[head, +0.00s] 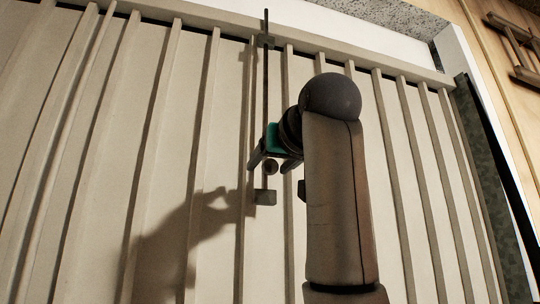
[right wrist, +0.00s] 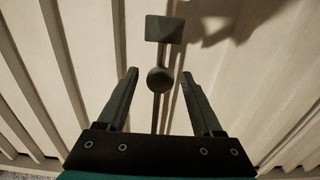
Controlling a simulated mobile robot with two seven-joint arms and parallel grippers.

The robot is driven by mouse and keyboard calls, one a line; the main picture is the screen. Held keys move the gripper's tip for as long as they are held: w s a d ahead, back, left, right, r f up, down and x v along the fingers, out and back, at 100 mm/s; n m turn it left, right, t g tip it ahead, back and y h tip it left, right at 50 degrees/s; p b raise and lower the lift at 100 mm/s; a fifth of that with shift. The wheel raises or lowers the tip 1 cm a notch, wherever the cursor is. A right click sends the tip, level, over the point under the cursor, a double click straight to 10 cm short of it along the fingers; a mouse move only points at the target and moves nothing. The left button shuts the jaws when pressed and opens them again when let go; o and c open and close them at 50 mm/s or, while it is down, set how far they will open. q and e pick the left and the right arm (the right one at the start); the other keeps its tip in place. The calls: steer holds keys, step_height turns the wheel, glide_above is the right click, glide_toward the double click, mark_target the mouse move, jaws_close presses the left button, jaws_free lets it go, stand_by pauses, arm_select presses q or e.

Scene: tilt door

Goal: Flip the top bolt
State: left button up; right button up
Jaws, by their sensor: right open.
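The top bolt (head: 265,95) is a thin dark vertical rod on the ribbed door, with a round knob (head: 271,168) near its lower end. An upper bracket (head: 266,40) and a lower block (head: 265,198) sit along it. My right gripper (head: 272,168) is open at the knob, one finger on each side. In the right wrist view the knob (right wrist: 160,79) lies between the fingertips of my right gripper (right wrist: 159,74), with gaps on both sides. The block (right wrist: 164,29) is beyond the tips. Contact with the knob does not show. My left gripper is not in view.
The beige door (head: 175,130) has raised vertical ribs and fills most of the head view. A pale frame (head: 300,35) runs along its top. A wooden rack (head: 515,45) hangs on the wall at upper right. My arm's shadow falls on the door left of the bolt.

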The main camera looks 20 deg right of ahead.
steer(key=shift+w, duration=0.35)
steer(key=shift+c, duration=0.4)
jaws_close()
stand_by(0.9)
